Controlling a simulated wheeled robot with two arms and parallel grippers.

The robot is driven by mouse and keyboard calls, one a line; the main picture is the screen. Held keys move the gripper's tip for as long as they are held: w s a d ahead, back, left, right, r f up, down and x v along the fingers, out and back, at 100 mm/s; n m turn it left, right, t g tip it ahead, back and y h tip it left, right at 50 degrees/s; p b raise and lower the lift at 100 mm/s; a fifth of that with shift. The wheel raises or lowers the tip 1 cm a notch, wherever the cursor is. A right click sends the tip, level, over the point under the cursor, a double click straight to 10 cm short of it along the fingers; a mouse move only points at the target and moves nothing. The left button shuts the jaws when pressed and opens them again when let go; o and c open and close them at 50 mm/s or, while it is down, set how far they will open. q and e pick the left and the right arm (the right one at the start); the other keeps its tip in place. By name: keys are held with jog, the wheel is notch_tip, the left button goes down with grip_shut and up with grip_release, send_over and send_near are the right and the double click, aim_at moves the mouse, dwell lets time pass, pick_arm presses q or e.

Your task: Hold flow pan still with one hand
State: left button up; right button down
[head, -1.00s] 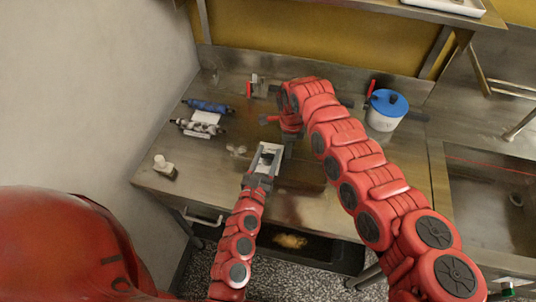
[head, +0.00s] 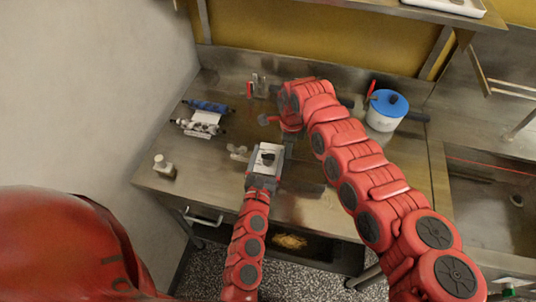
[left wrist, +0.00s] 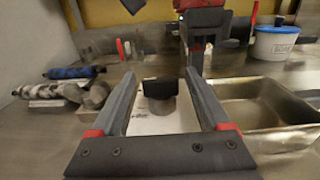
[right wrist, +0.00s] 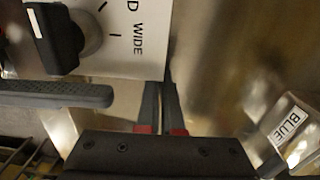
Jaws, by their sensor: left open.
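A shallow metal pan (left wrist: 262,108) lies on the bench on the right in the left wrist view. My left gripper (head: 266,160) is open, left of the pan. In the left wrist view its two fingers (left wrist: 158,100) stand on either side of a black knob (left wrist: 160,88) on a white plate (left wrist: 160,122); whether they touch it cannot be told. My right gripper (right wrist: 162,92) points down behind the plate, near the pan's far left corner. The right wrist view shows the plate (right wrist: 138,40) lettered "WIDE".
A white tub with a blue lid (head: 387,110) stands at the back right. A sink (head: 490,195) is at the right. A label reads "BLUE" (right wrist: 290,125).

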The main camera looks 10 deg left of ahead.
pick_arm(q)
jog(key=s, duration=0.7)
jog(key=shift+s+d, duration=0.15)
jog(key=shift+s, duration=0.1)
pick_arm(e)
jog(key=c, duration=1)
grip_release()
jog(key=shift+r, duration=0.15)
